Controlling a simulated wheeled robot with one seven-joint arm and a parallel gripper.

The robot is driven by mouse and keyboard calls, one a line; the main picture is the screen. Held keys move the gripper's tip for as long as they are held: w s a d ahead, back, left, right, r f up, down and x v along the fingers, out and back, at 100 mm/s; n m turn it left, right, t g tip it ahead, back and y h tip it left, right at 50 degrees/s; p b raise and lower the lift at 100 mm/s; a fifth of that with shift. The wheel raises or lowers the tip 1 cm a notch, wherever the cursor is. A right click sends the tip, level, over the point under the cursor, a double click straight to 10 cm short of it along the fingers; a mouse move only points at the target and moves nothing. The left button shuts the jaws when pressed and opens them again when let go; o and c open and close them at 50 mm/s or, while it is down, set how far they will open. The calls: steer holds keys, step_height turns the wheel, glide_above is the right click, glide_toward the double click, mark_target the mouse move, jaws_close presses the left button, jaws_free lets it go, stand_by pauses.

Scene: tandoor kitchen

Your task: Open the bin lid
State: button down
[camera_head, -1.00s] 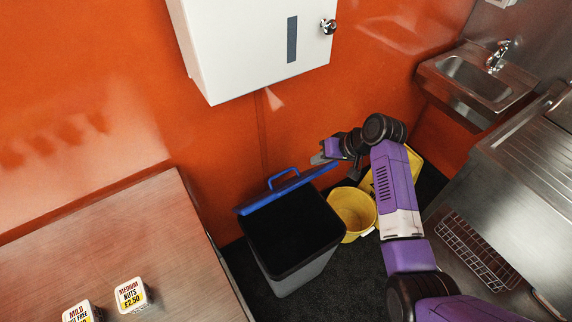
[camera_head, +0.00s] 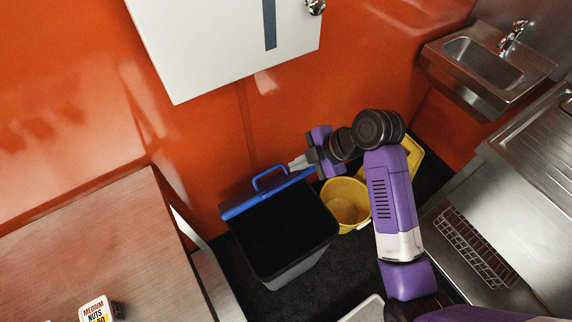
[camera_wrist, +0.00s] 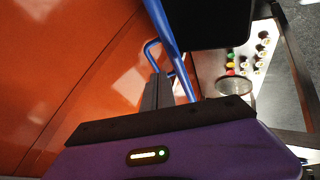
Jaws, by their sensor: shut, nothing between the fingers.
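The bin (camera_head: 285,262) is a grey box with a dark, open mouth, standing on the floor by the orange wall. Its blue lid (camera_head: 262,198) is tipped up on edge along the back rim, with a blue loop handle (camera_head: 268,174) on it. My gripper (camera_head: 298,163) is at the right end of the raised lid, close to its edge; whether it touches cannot be told. The fingers are shut and empty. In the wrist view, the shut fingers (camera_wrist: 157,92) lie beside the blue lid edge (camera_wrist: 167,42), with the loop handle (camera_wrist: 150,50) just past the fingertips.
A yellow bucket (camera_head: 347,203) stands right of the bin, below my arm, with another yellow item behind. A wooden counter (camera_head: 90,250) is at left, a steel counter and sink (camera_head: 487,62) at right. A white wall cabinet (camera_head: 220,45) hangs above.

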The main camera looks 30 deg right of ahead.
mark_target(279, 180)
steer(key=p+x, duration=0.1)
steer(key=x, duration=0.8)
steer(key=shift+f, duration=0.15)
steer(key=shift+w, duration=0.1)
steer(key=w+r+g+b, duration=0.1)
steer(key=w+r+g, duration=0.1)
steer(key=w, duration=0.7)
steer(key=shift+r+m+b, duration=0.25)
steer(key=shift+m+b, duration=0.05)
steer(key=shift+b, duration=0.1)
steer(key=shift+w+r, duration=0.1)
steer(key=v, duration=0.7)
steer(key=shift+r+b, duration=0.3)
steer(key=shift+b, duration=0.1)
steer(key=shift+d, duration=0.15)
